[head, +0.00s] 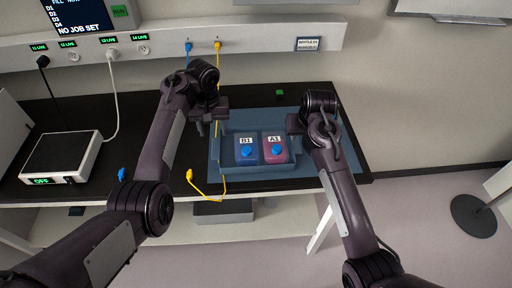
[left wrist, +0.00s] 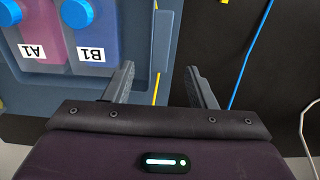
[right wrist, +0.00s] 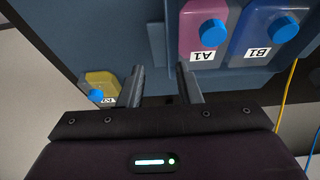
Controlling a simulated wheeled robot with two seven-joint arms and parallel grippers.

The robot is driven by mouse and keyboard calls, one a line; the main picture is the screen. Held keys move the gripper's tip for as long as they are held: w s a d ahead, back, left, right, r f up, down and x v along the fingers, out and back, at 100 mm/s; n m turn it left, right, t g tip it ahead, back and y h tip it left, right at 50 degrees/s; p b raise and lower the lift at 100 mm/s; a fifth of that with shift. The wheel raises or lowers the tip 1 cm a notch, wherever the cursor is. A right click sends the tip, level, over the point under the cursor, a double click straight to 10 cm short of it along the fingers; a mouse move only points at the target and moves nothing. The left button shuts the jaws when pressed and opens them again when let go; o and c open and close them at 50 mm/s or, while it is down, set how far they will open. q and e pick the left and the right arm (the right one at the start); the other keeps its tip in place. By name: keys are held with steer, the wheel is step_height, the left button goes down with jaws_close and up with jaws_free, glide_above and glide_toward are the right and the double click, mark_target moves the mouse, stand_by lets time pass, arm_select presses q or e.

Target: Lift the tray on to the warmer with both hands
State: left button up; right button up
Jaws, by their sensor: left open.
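The blue-grey tray (head: 262,171) sits on the dark bench and holds a blue pack marked B1 (head: 247,149) and a pink pack marked A1 (head: 274,148). The warmer (head: 62,153), a white box with a dark top and a green OFF display, stands at the bench's left. My left gripper (head: 212,126) is at the tray's left end; its fingers (left wrist: 162,76) are apart, with the tray's edge near them. My right gripper (head: 297,126) is at the right end; its fingers (right wrist: 160,76) are apart beside the tray wall, and I cannot tell whether they press on it.
A yellow cable (head: 221,188) hangs by the tray's left end. A yellow pack (right wrist: 102,84) lies beyond the tray in the right wrist view. A blue plug (head: 122,174) is near the warmer. A white cable (head: 114,85) runs from wall to warmer. Bench between warmer and left arm is fairly clear.

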mark_target(216, 144)
arm_select(q)
steer(key=shift+s, duration=0.15)
arm_select(e)
steer(key=shift+s, duration=0.15)
arm_select(q)
steer(key=f, duration=0.4)
steer(key=w+f, duration=0.1)
steer(key=f, duration=0.1)
steer(key=shift+f, duration=0.15)
arm_select(e)
steer(key=x, duration=0.6)
steer(key=shift+w+f, duration=0.15)
steer(key=shift+w, duration=0.35)
arm_select(q)
steer(key=shift+s+f, duration=0.1)
steer(key=shift+f, duration=0.5)
arm_select(e)
steer(key=shift+w+f, duration=0.1)
steer(key=shift+f, duration=0.45)
arm_select(q)
steer(key=shift+f, duration=0.4)
arm_select(e)
steer(key=shift+w+f, duration=0.25)
steer(key=shift+f, duration=0.15)
